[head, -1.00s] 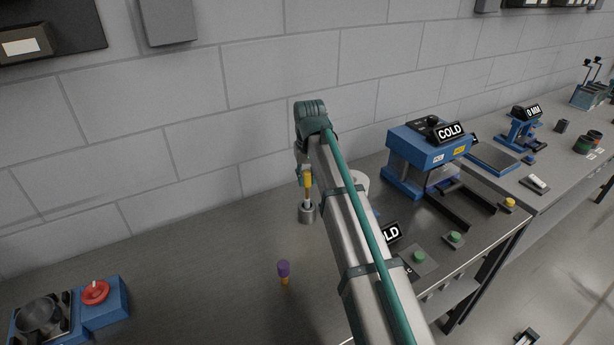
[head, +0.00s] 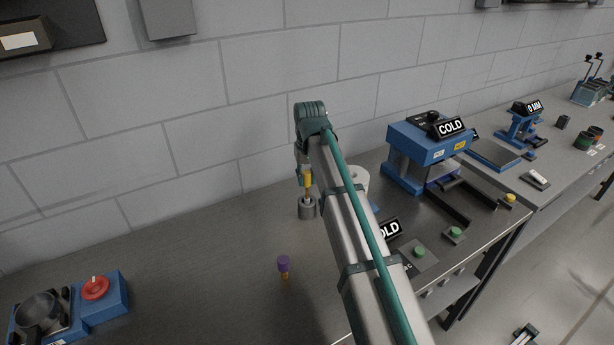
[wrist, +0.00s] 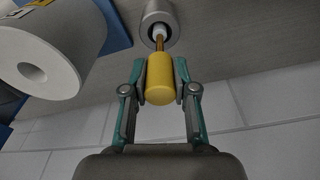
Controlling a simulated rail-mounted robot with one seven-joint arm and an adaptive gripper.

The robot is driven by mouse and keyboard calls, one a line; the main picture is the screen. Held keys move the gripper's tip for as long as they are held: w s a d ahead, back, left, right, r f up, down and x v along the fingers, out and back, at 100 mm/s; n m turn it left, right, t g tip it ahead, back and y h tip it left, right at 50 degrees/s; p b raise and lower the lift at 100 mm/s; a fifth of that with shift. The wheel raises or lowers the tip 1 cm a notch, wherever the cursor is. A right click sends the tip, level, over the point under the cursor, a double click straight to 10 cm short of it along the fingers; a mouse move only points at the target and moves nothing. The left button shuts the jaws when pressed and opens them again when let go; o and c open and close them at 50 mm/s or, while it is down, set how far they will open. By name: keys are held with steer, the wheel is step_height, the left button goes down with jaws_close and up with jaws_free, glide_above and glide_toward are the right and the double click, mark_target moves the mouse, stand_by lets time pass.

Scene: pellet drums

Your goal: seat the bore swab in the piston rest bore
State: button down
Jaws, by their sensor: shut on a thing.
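The bore swab has a yellow handle (wrist: 160,80), a thin brown stem and a white tip (wrist: 159,31). My gripper (wrist: 160,92) is shut on the yellow handle, one finger on each side. The swab hangs upright, tip down, over the piston rest (head: 307,208), a short grey metal cylinder on the bench. In the wrist view the white tip is at the mouth of the piston rest's bore (wrist: 150,16). The tip covers much of the opening, and how deep it sits cannot be told. In the head view the yellow handle (head: 307,179) shows just above the cylinder.
A white roll (wrist: 45,50) stands close beside the piston rest, partly behind my arm in the head view. A purple-topped tool (head: 284,264) stands nearer on the bench. A blue press (head: 430,150) is at the right.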

mark_target(307, 190)
steer(key=shift+f+b, duration=0.35)
steer(key=shift+f, duration=0.95)
stand_by(0.5)
steer(key=c, duration=0.8)
jaws_free()
steer(key=shift+c, duration=0.2)
